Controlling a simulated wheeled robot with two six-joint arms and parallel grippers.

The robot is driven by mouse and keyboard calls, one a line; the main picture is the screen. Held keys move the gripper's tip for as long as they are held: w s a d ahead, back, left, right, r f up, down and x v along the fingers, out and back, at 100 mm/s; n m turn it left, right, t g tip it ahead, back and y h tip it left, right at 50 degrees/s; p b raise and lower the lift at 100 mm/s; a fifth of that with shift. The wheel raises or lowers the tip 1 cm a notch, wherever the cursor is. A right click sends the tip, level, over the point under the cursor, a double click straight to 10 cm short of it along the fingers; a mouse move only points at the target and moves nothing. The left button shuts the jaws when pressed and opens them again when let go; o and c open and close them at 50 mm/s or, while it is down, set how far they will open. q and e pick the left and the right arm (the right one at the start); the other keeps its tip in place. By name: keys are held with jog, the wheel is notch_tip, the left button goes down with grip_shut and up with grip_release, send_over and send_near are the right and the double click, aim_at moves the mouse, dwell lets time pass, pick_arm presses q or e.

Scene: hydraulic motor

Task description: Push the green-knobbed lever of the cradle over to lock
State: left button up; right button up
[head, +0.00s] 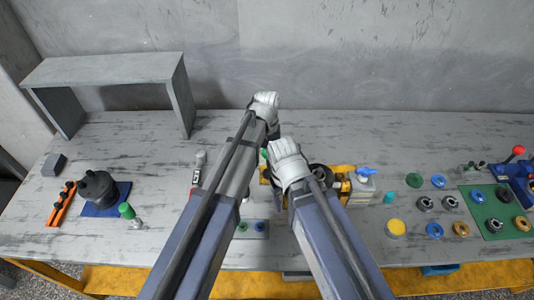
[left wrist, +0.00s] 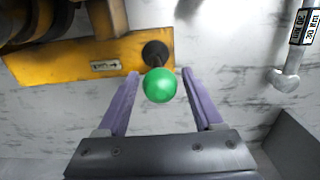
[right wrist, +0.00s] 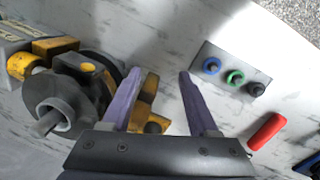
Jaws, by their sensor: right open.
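The green knob (left wrist: 160,85) of the cradle's lever shows in the left wrist view, beside a black pivot on the yellow cradle (left wrist: 75,65). My left gripper (left wrist: 160,73) is open, its two purple fingers on either side of the knob with gaps visible. In the head view a bit of the green knob (head: 264,153) shows between my arms; the left fingers are hidden there. My right gripper (right wrist: 160,74) is open and empty beside the dark motor (right wrist: 60,90) in the yellow cradle. In the head view its wrist covers part of the cradle (head: 345,197).
A panel with blue, green and black buttons (right wrist: 260,72) lies near the right gripper, with a red handle (right wrist: 265,132) nearby. A torque wrench (left wrist: 287,80) lies beside the cradle. Several rings and parts surround a green mat (head: 477,213) at right. A grey shelf (head: 105,70) stands back left.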

pick_arm(q)
jog(key=c, duration=0.7)
